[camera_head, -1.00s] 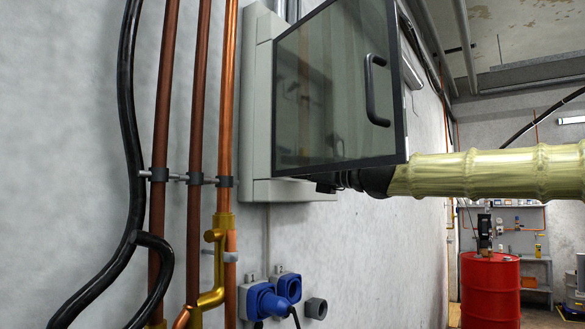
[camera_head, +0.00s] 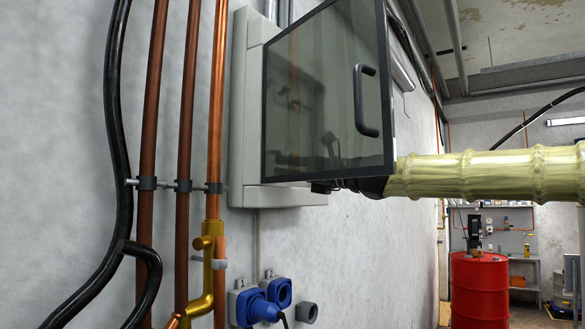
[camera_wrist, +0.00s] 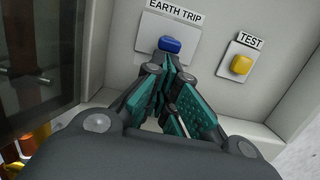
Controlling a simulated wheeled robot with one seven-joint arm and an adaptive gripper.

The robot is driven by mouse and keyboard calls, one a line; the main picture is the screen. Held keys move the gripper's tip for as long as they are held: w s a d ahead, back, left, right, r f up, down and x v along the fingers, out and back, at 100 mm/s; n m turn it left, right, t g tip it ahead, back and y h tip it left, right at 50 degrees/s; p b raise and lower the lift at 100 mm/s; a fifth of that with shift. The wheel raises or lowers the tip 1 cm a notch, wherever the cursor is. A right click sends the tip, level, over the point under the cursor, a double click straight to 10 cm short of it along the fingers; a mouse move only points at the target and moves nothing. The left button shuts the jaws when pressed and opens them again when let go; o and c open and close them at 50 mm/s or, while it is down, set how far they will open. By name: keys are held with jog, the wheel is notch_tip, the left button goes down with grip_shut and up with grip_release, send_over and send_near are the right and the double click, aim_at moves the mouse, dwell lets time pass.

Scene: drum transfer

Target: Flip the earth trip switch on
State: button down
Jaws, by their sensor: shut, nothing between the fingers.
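The earth trip switch (camera_wrist: 170,45) is a small blue toggle on a light plate under an "EARTH TRIP" label in the wrist view. My gripper (camera_wrist: 178,68) is shut and empty, its teal-padded fingers just below the blue toggle; I cannot tell whether they touch it. In the head view the grey switch box (camera_head: 243,120) is on the wall, with its dark glass door (camera_head: 310,100) swung open. The door hides the switch and my gripper in that view.
A yellow test button (camera_wrist: 241,65) is right of the switch. The open door has a black handle (camera_head: 366,100). Copper pipes (camera_head: 215,110) and a black cable run left of the box. Blue sockets (camera_head: 262,303) are below it. A red drum (camera_head: 480,290) stands at the back right.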

jog(key=shift+s+d+r+p, duration=0.15)
jog(key=shift+d+r+p, duration=0.05)
jog(key=shift+r+p, duration=0.4)
jog(key=shift+s+d+r+p, duration=0.1)
jog(key=shift+d+r+p, duration=0.05)
jog(key=shift+r+p, duration=0.4)
jog(key=shift+s+d+r+p, duration=0.2)
jog(key=shift+r+p, duration=0.25)
jog(key=shift+r, duration=0.25)
jog(key=shift+w, duration=0.1)
jog(key=s+d+r+p, duration=0.4)
jog(key=d+p, duration=0.2)
jog(key=d, duration=0.1)
jog(key=shift+s+d+r, duration=0.2)
jog(key=shift+s+d, duration=0.2)
jog(key=shift+f, duration=0.1)
dwell(0.6)
